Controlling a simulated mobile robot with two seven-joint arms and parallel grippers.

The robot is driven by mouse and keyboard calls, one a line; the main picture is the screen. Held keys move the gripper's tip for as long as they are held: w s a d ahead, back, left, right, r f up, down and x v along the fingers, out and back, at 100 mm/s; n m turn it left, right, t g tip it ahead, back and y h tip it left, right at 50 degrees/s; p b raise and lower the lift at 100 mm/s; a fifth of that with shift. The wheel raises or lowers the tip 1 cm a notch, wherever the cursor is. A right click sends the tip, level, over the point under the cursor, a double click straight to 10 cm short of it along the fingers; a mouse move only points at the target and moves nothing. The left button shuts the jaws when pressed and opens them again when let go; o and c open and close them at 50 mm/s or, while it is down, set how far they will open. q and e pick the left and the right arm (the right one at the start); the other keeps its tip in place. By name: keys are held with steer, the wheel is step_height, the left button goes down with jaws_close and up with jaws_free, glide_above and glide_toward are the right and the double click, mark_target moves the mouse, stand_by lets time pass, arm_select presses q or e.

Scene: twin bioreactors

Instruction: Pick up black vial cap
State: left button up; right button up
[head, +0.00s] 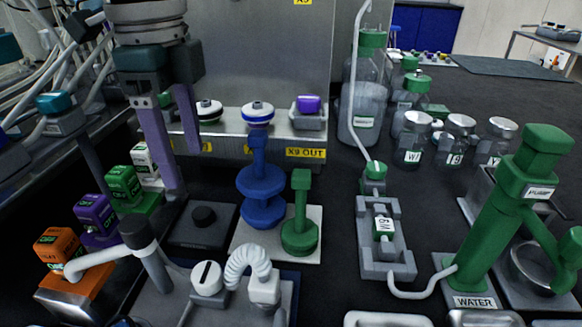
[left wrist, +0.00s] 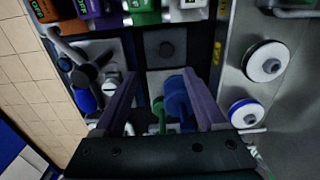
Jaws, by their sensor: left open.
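The open fingers also show in the left wrist view (left wrist: 158,76). My right gripper is in neither view.
A blue stacked piece (head: 261,195) and a green one (head: 300,222) stand close right of the cap. Coloured blocks, including a purple one (head: 95,215), line the left. A steel housing (head: 255,60) rises behind. A grey post (head: 145,250) stands in front left.

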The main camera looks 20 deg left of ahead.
mark_target(201, 212)
arm_select(q)
steer(key=f, duration=0.4)
steer(key=shift+w+a+f+b, duration=0.2)
steer(key=shift+w+f+b, duration=0.15)
steer(key=shift+f, duration=0.05)
step_height(201, 212, down, 6)
steer(key=shift+w+r+b, duration=0.15)
steer(key=shift+r+b, duration=0.05)
steer(key=shift+b, duration=0.35)
jaws_close()
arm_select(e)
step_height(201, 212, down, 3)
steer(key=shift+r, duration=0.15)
